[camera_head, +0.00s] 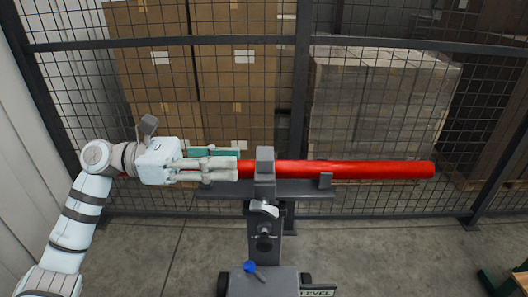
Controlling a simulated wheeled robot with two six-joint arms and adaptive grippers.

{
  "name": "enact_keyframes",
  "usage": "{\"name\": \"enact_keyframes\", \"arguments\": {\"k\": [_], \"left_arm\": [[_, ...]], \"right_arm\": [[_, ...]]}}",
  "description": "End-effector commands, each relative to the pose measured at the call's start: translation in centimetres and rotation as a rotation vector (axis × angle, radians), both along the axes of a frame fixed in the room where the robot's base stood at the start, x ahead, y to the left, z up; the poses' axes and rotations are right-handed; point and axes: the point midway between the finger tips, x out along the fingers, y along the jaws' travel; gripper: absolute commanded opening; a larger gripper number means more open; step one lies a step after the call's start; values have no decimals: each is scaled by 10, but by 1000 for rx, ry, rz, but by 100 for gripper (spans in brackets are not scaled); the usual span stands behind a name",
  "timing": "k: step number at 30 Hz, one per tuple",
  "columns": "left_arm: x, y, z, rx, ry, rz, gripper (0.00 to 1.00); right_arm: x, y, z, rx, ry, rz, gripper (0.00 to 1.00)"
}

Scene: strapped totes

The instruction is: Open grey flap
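A long red tube (360,169) lies level across a grey stand (262,210). A grey flap-like block (265,165) stands upright over the tube at the middle of the stand, and looks closed across it. My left gripper (237,165) reaches in from the left, in front of the tube's left part. Its fingers point right, with the tips just left of the grey block and a small gap before it. The view does not show clearly how far apart the fingers are. My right gripper is not in view.
A mesh fence (400,200) closes off stacked boxes behind.

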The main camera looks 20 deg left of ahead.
Motion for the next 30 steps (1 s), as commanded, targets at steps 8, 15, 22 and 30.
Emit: {"name": "enact_keyframes", "arguments": {"k": [8,15,22,30], "left_arm": [[13,-54,3,-5,0,2,28],[18,-70,1,-1,2,5,28],[18,-69,0,-1,2,6,25],[18,-69,0,-1,2,7,0]], "right_arm": [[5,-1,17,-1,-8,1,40],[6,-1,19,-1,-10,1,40],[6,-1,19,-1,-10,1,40],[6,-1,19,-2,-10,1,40]]}}
